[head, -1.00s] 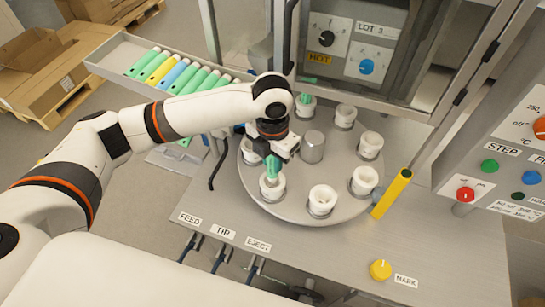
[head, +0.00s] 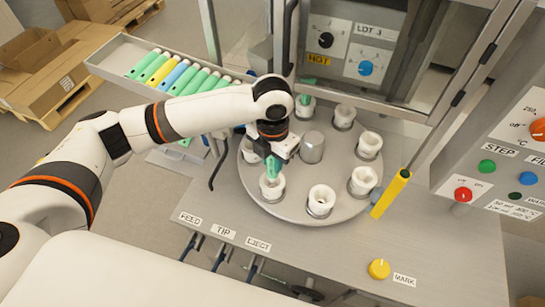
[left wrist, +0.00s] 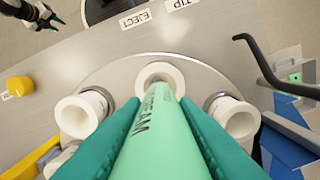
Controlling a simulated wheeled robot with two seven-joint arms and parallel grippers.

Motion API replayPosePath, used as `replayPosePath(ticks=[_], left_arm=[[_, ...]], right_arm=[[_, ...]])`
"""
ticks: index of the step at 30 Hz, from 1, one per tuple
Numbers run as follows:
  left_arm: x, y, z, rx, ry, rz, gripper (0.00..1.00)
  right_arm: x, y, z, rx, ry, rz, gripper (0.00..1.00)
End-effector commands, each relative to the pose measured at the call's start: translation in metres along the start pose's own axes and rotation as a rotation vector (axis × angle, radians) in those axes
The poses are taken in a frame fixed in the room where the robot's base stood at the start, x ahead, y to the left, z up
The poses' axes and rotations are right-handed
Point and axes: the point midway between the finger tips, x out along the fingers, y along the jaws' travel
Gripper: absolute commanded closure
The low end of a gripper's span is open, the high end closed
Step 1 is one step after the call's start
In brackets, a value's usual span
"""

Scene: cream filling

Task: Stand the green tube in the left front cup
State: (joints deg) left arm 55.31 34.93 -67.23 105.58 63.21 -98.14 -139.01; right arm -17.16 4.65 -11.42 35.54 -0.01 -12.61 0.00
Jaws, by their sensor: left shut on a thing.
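My left gripper (head: 273,158) is shut on the green tube (head: 272,170) and holds it upright at the left front cup (head: 271,189), a white cup on the round turntable (head: 245,180). In the left wrist view the teal fingers flank the green tube (left wrist: 165,135), and its far end meets the mouth of the white cup (left wrist: 160,72). The tube hides part of the opening, so I cannot tell how deep its end sits. My right gripper (left wrist: 45,20) shows small at the top left of the left wrist view, its fingertips apart and empty.
Several other white cups, one of them (head: 321,201) at the front, ring a metal hub (head: 312,147). A rack (head: 110,66) of coloured tubes lies at the back left. A yellow post (head: 391,194) stands right of the turntable. A black hooked lever (head: 219,165) stands left.

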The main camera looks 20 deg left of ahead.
Motion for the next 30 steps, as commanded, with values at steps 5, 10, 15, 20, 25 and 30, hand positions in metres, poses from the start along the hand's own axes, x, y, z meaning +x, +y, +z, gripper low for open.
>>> replayPosePath(ticks=[5, 10, 15, 20, 25, 30], left_arm=[[0.001, 0.0, 0.0, 0.0, 0.0, 0.0, 0.95], [0.005, 0.0, 0.0, 0.0, -0.001, 0.0, 0.95], [0.011, 0.0, 0.0, 0.0, -0.002, 0.0, 0.95], [0.017, 0.0, 0.0, -0.001, -0.001, 0.0, 0.95], [0.023, 0.0, 0.0, 0.0, 0.0, 0.001, 0.95], [0.029, 0.0, 0.0, 0.0, 0.0, 0.0, 0.95]], right_arm=[[0.001, 0.0, 0.0, 0.0, 0.0, 0.001, 0.64], [0.002, 0.001, 0.0, -0.001, 0.0, 0.001, 0.64], [0.005, 0.002, -0.001, 0.0, 0.0, 0.002, 0.64], [0.007, 0.002, -0.001, 0.0, 0.0, 0.003, 0.64], [0.009, 0.003, -0.001, 0.0, 0.0, 0.003, 0.64], [0.011, 0.003, -0.001, 0.0, 0.0, 0.003, 0.64]])
